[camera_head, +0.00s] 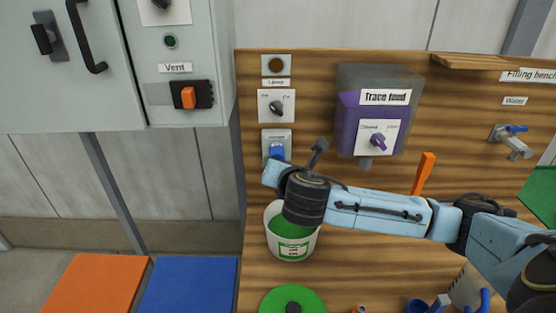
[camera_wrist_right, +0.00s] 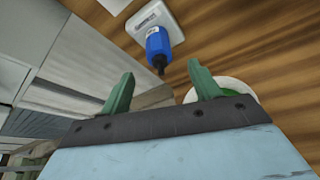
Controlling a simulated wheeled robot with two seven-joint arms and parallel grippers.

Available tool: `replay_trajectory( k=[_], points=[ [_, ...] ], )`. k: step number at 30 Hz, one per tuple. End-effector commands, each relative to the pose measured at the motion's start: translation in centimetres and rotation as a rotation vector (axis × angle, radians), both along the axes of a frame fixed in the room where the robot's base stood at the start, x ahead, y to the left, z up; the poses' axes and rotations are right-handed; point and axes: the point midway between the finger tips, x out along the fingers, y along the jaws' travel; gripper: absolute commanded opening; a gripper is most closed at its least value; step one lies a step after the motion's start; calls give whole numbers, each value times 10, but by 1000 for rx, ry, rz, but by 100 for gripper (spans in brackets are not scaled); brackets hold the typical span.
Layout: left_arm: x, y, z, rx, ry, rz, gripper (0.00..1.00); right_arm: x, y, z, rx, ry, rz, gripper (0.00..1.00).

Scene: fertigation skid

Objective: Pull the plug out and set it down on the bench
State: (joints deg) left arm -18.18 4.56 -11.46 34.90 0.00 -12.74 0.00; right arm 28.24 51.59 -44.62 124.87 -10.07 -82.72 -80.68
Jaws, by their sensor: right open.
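The blue plug (camera_head: 277,150) sits in a pale socket plate (camera_head: 270,135) on the wooden back panel. In the right wrist view the plug (camera_wrist_right: 157,47) sticks out from the white plate, its dark cable end toward my gripper. My right gripper (camera_wrist_right: 164,84) is open, its two green fingers apart and empty. The plug is beyond the fingertips, roughly in line with the gap, not between them. In the head view my right gripper (camera_head: 273,167) is just below the plug; its fingers are hard to make out. The wooden bench (camera_head: 380,265) lies below. My left gripper is not in view.
A white bucket with green contents (camera_head: 291,247) stands under my right wrist. A green disc (camera_head: 292,300) lies in front of it. A purple feed tank (camera_head: 378,110) hangs right of the socket. An orange upright piece (camera_head: 424,172) is behind my forearm. Bench left of centre looks partly clear.

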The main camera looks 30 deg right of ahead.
Motion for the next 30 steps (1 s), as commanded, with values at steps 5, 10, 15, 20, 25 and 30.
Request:
replay_trajectory(
  k=[5,10,15,20,25,30],
  points=[
    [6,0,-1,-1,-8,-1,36,31,-13,-12,0,0,-2,62],
    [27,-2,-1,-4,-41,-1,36,51,-21,-21,0,-1,0,62],
    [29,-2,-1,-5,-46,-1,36,62,-25,-25,0,-1,0,62],
    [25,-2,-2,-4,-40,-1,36,64,-26,-26,0,-1,2,62],
    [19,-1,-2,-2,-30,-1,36,64,-26,-26,0,-1,2,62],
    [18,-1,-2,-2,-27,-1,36,64,-26,-26,0,-1,1,40]
  ],
)
